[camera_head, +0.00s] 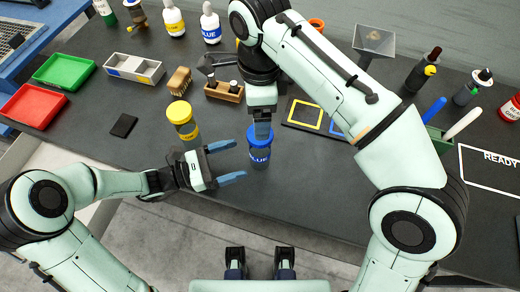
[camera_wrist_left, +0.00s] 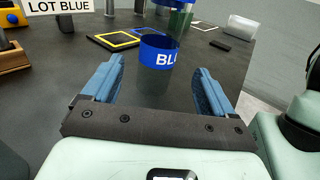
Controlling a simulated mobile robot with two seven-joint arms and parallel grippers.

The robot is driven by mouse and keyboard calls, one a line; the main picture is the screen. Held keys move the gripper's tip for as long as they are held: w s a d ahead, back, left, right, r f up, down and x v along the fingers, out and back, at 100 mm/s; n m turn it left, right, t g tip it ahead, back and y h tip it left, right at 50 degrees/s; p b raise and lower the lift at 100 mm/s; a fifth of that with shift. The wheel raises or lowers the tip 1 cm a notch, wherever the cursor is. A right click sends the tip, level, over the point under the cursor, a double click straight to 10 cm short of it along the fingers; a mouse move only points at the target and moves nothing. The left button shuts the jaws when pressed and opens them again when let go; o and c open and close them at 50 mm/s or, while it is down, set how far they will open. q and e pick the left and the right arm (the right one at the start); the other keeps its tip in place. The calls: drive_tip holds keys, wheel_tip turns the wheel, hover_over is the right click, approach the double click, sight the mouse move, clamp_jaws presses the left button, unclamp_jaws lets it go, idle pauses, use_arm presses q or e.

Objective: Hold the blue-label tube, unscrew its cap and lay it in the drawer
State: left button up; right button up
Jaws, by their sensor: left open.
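The blue-label tube (camera_head: 260,154) stands upright on the dark table, with a blue cap (camera_head: 263,134) on top. In the left wrist view its blue label (camera_wrist_left: 158,50) shows between my fingers, and its top is cut off or blurred. My left gripper (camera_head: 240,159) is open, its blue fingers pointing at the tube from the left, the tube just beyond the fingertips. My right gripper (camera_head: 262,116) points straight down over the cap, its tips at or just above it; its fingers overlap, so I cannot see their gap. I cannot make out a drawer.
A yellow-label tube (camera_head: 184,122) stands close behind my left gripper. A wooden holder (camera_head: 224,92), a brush (camera_head: 179,81) and a grey compartment box (camera_head: 134,68) lie further back. Framed yellow and blue pads (camera_head: 303,114) lie to the right. The table front is mostly clear.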

sight(260, 151)
use_arm(q)
drive_tip(key=x, duration=0.8)
drive_tip(key=shift+w, duration=0.1)
use_arm(e)
drive_tip(key=shift+w, duration=0.1)
